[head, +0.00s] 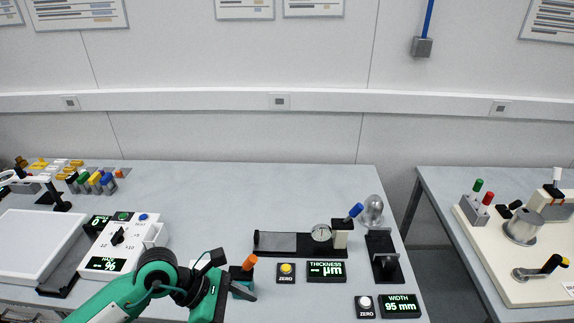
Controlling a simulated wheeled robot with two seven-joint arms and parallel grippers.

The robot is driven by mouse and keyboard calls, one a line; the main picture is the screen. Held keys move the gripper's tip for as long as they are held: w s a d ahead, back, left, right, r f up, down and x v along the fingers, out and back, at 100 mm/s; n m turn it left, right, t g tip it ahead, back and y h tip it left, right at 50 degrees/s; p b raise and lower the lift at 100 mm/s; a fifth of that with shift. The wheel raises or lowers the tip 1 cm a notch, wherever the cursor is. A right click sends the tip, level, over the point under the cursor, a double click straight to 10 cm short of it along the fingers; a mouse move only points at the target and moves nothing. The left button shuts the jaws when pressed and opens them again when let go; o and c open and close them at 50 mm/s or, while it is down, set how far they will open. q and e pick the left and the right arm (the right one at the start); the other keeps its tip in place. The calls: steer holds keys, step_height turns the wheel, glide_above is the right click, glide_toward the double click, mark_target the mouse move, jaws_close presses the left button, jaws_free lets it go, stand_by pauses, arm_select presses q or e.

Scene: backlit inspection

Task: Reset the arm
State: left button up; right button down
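My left arm, green and black, comes in from the bottom left. Its gripper (212,286) is at the front of the table, just left of a small dark device with an orange handle (248,264). I cannot tell whether the gripper touches that device, or whether its fingers are open or shut. No held object can be made out. My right arm and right gripper are not in view.
A white light panel (38,243) and a white control box with a dial (122,240) stand left. A thickness gauge (318,241), displays (326,271) and a black-based fixture (383,262) stand right. A second table (440,215) lies beyond a gap. The middle back (240,195) is clear.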

arm_select(q)
steer(key=s+d+r+n+t+h, duration=0.1)
steer(key=d+r+n+t+h, duration=0.1)
steer(key=d+r+n+h, duration=0.5)
steer(key=w+a+r+n+t+h, duration=0.1)
steer(key=w+a+r+n+t, duration=0.15)
steer(key=r+n+t, duration=0.3)
steer(key=w+a+r+n+t+h, duration=0.1)
steer(key=w+a+r+n+t, duration=0.15)
steer(key=r+n+t, duration=0.35)
steer(key=w+a+f+n+t+y, duration=0.35)
steer(key=a+n+t+y, duration=0.5)
steer(key=n+y, duration=0.55)
steer(key=s+a+f+n+g+y, duration=0.2)
steer(key=a+f+n+g+y, duration=0.4)
steer(key=f+n, duration=0.55)
steer(key=s+a+f+n+g+h, duration=0.2)
steer(key=s+f+n+g, duration=0.5)
steer(key=s+f+g, duration=0.8)
steer(key=s+f+t, duration=0.1)
steer(key=s+f, duration=0.2)
steer(key=f, duration=1.3)
steer(key=s+f+t, duration=0.1)
steer(key=s+f, duration=0.1)
steer(key=f, duration=1.4)
steer(key=s+a+f+g, duration=0.1)
steer(key=s+a+f, duration=0.2)
steer(key=s+f, duration=1.6)
steer(key=shift+f+g, duration=0.25)
steer(key=shift+g, duration=0.05)
